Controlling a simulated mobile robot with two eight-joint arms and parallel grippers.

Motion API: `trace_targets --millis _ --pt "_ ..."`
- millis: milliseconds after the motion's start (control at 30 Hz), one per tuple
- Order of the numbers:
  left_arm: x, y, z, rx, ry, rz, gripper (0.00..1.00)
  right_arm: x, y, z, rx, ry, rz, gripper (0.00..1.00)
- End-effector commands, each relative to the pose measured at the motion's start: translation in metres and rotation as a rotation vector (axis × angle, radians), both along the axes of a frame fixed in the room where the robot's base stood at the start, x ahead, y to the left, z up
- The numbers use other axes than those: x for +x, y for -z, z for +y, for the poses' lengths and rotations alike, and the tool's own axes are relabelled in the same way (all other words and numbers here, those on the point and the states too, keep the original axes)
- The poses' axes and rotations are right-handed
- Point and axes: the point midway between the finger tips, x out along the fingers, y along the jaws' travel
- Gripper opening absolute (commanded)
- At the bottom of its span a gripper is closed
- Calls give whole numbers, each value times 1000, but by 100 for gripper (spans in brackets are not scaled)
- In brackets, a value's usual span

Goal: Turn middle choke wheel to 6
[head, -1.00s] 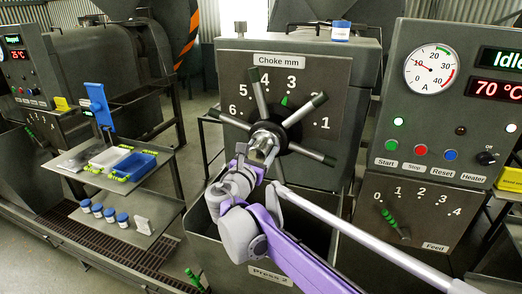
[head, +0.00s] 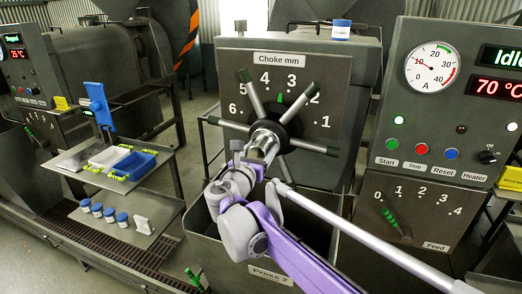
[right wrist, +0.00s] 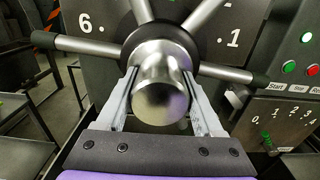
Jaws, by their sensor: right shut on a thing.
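The choke wheel (head: 290,123) of Press 2 has a black hub and several steel spokes with dark green tips. It stands in front of the "Choke mm" plate (head: 326,84), numbered 1 to 6. A small green pointer above the hub sits between 4 and 3. My right gripper (head: 254,152) is at the wheel's centre. In the right wrist view its fingers (right wrist: 160,78) are shut on either side of the round steel hub end (right wrist: 160,97). My left gripper is not in view.
A control panel (head: 445,130) with gauge, buttons and a feed lever (head: 396,226) stands to the right. A shelf stand with a blue tray (head: 135,165) and several blue-lidded jars (head: 97,210) is at left. An open bin (head: 200,222) lies below the wheel.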

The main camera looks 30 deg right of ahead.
Motion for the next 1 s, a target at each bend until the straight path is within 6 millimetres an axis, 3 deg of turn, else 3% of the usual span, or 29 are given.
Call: trace_targets --millis 1000 --pt "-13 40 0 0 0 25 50 1 2 1 -619 -3 723 0"
